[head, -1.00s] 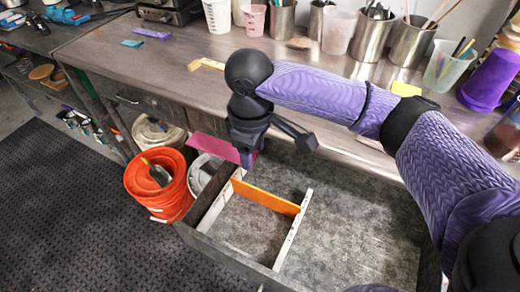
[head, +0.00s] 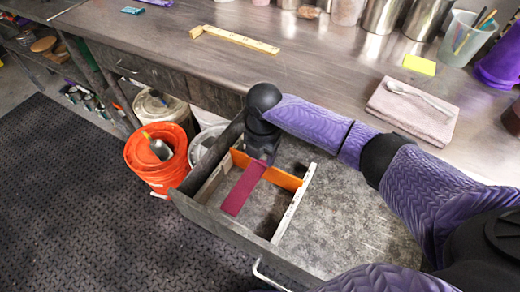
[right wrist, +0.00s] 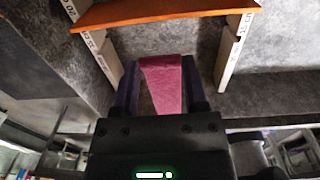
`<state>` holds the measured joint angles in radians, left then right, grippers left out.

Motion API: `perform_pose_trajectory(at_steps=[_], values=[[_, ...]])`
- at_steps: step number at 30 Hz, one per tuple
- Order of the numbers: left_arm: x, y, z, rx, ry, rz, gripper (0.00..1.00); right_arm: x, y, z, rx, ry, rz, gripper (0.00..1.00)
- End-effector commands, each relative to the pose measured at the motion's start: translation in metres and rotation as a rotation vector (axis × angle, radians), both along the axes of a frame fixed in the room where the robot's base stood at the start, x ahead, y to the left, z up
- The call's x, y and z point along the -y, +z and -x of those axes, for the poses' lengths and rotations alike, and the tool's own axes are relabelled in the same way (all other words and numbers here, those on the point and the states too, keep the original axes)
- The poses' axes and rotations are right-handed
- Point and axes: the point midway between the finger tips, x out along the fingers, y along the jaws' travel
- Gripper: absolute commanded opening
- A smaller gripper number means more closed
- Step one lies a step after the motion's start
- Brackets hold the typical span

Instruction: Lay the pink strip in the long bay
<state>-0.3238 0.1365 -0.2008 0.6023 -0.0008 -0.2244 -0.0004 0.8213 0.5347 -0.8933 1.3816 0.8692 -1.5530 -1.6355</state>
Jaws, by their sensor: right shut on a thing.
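The pink strip (head: 243,188) is dark magenta, flat and long. My right gripper (head: 258,160) is shut on one end of it, and the strip also shows between the fingers in the right wrist view (right wrist: 165,85). In the head view it slants toward the drawer's front and crosses in front of the orange divider (head: 284,179). It appears over the space between two pale marked dividers, left (head: 212,181) and right (head: 294,204). Its height above the drawer floor is unclear. My left gripper is not in view.
The open drawer (head: 228,229) has a mottled grey floor, bare right of the dividers. An orange bucket (head: 160,170) with a scoop stands left of it. On the bench are a folding ruler (head: 240,40), a folded cloth (head: 412,108) with a spoon, and a yellow pad (head: 419,65).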

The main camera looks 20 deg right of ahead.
Motion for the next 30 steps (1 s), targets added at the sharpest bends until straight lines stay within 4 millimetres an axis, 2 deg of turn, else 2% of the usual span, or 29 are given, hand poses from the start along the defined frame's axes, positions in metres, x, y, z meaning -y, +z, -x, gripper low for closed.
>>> perform_pose_trajectory(at_steps=[1, 9, 18, 23, 30], values=[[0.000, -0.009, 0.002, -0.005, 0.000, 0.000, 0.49, 0.000, -0.010, 0.000, -0.002, -0.001, 0.000, 0.00], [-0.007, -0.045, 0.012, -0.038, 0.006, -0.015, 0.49, 0.000, -0.048, 0.000, -0.004, -0.001, 0.000, 0.00], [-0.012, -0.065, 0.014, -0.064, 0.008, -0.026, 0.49, 0.000, -0.086, 0.001, -0.004, -0.002, 0.001, 0.00], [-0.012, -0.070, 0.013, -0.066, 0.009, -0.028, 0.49, 0.000, -0.096, 0.000, -0.001, -0.001, 0.000, 0.00], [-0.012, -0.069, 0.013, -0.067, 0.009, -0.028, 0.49, 0.000, -0.095, 0.000, 0.000, -0.001, 0.000, 0.00]])
